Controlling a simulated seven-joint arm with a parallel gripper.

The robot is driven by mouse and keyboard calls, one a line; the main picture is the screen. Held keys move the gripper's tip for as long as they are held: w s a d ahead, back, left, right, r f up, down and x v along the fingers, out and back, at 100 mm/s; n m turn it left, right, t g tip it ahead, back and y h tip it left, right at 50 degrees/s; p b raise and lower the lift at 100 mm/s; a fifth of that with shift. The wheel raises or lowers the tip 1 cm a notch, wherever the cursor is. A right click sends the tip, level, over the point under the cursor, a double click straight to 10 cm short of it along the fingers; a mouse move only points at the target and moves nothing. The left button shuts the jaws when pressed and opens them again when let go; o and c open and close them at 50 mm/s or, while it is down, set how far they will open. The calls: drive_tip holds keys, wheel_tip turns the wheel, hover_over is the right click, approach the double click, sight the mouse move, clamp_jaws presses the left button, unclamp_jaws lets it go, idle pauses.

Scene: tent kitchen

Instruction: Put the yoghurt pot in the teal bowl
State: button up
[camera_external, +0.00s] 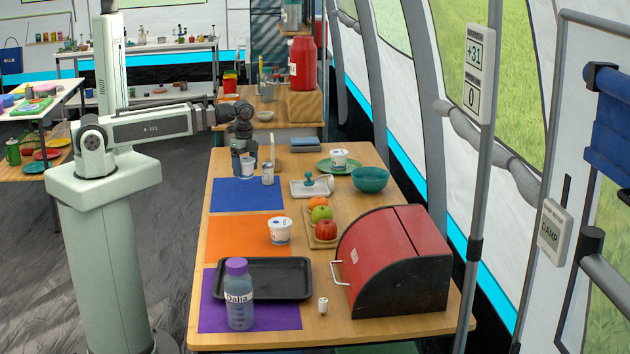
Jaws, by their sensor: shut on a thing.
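My gripper (246,172) is low over the blue mat at the far left of the table. It is shut on a small pale item (248,167), partly hidden by the fingers; I cannot tell clearly what it is. A similar white pot (338,158) stands on a green plate (325,168) at the back. The teal bowl (370,179) stands to the right of that plate, apart from my gripper, and its inside is mostly out of sight.
A small can (267,175) stands just right of my gripper. A white tray with a teal-handled item (311,186) and a board with fruit (321,222) lie mid-table. A red bread bin (392,262), black tray (262,279) and bottle (238,296) are nearer.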

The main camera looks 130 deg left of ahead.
sight(246, 178)
drive_tip(key=shift+f, duration=2.4)
drive_tip(key=shift+f, duration=0.15)
drive_tip(key=o, duration=1.1)
drive_tip(key=shift+c, duration=0.2)
drive_tip(key=shift+r, duration=6.2)
